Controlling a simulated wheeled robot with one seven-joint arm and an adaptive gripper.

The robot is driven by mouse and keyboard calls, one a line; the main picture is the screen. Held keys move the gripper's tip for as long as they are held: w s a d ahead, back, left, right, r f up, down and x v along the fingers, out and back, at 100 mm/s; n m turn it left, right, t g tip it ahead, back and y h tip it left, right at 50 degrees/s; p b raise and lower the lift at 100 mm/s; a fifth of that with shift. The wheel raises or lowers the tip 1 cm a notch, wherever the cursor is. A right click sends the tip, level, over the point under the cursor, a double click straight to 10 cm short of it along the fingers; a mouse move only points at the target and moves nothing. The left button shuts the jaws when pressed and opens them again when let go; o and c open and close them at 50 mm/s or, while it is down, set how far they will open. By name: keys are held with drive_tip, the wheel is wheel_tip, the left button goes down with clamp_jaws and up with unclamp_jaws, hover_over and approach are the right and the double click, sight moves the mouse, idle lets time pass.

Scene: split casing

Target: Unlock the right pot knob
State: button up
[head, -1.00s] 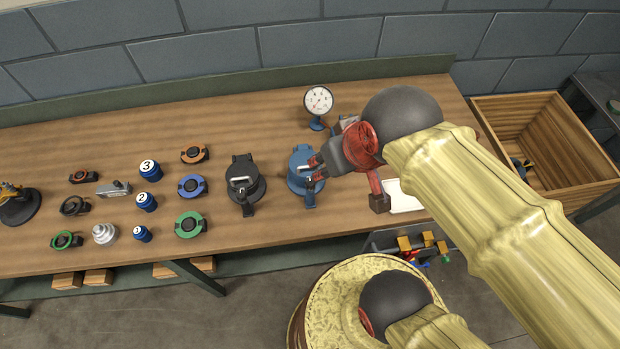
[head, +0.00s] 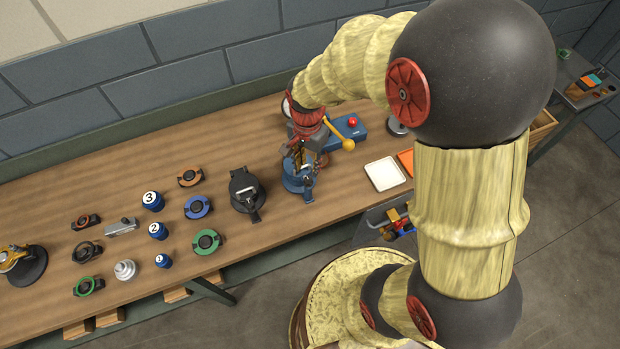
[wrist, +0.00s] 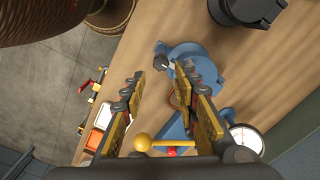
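The right pot is a blue lidded pot (head: 297,183) on the table, right of a black pot (head: 247,190). My gripper (head: 301,158) is directly over the blue pot, pointing down, and hides part of its lid. In the wrist view my gripper (wrist: 160,74) is open, its two fingers apart with nothing between the pads. The blue pot (wrist: 196,52) shows beyond the fingertips. A small dark knob (wrist: 166,63) on its lid appears between the tips, apart from them as far as I can tell. The black pot also shows in the wrist view (wrist: 250,10).
A blue box with a red button (head: 352,124) and a yellow-ball lever (head: 348,146) stand right behind the gripper. A dial gauge (wrist: 246,138) is close by. White (head: 384,174) and orange (head: 406,160) trays lie right. Several rings and blue cylinders stand left.

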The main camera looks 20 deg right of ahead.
sight(308, 180)
drive_tip(key=shift+w+f+m, duration=0.1)
drive_tip(key=shift+f+m, duration=0.05)
drive_tip(key=shift+m, duration=0.45)
wheel_tip(308, 180, down, 8)
drive_tip(key=shift+r+b, duration=0.2)
drive_tip(key=shift+b, duration=0.15)
drive_tip(key=shift+c, duration=0.4)
clamp_jaws()
